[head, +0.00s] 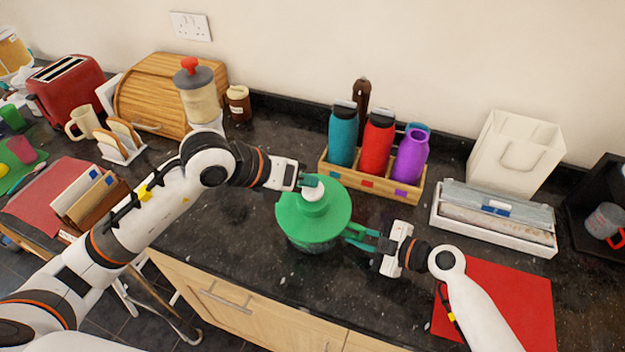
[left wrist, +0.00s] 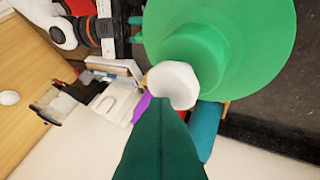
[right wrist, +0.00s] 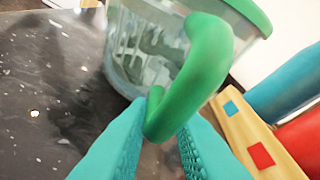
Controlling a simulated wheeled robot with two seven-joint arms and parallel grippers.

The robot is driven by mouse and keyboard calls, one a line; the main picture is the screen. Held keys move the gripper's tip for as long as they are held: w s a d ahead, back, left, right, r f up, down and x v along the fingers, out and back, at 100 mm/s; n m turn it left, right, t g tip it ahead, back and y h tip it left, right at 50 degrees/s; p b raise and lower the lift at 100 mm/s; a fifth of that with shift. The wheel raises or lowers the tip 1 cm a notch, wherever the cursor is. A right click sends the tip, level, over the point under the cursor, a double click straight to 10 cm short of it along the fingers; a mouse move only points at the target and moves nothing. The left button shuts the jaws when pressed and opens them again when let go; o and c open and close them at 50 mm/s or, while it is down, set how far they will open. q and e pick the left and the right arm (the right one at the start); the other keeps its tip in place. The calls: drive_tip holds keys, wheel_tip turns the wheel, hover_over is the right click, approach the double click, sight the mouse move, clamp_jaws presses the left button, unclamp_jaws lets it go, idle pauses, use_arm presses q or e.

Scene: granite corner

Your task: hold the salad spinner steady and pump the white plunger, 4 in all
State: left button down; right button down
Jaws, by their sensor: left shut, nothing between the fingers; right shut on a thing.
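The salad spinner has a green lid (head: 335,219) and a clear bowl (right wrist: 150,45), and stands upright on the dark counter. Its white plunger (head: 313,190) rises from the middle of the lid; it also shows in the left wrist view (left wrist: 172,85). My left gripper (head: 312,181) is shut and empty, its fingertips at the top of the plunger; I cannot tell whether they touch it. My right gripper (head: 352,236) is shut on the spinner's green handle (right wrist: 195,75), at the right side of the bowl. The far side of the bowl is hidden.
A wooden crate (head: 372,182) with teal, red and purple bottles stands close behind the spinner. A white tray (head: 492,232) with boxes and a red mat (head: 520,300) lie to the right. The counter left of the spinner is clear.

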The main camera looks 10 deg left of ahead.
use_arm(q)
drive_tip(key=shift+f, duration=0.55)
drive_tip(key=shift+r, duration=0.1)
idle(0.3)
drive_tip(key=shift+s+r, duration=0.15)
drive_tip(key=shift+r, duration=0.8)
drive_tip(key=shift+s+r, duration=0.1)
drive_tip(key=shift+r, duration=0.8)
drive_tip(key=shift+s+r, duration=0.2)
drive_tip(key=shift+r, duration=1.05)
drive_tip(key=shift+s+r, duration=0.2)
drive_tip(key=shift+r, duration=1.05)
drive_tip(key=r, duration=0.1)
drive_tip(key=s+r, duration=0.2)
drive_tip(key=shift+d+r, duration=0.15)
drive_tip(key=shift+r, duration=0.25)
drive_tip(key=shift+f, duration=0.15)
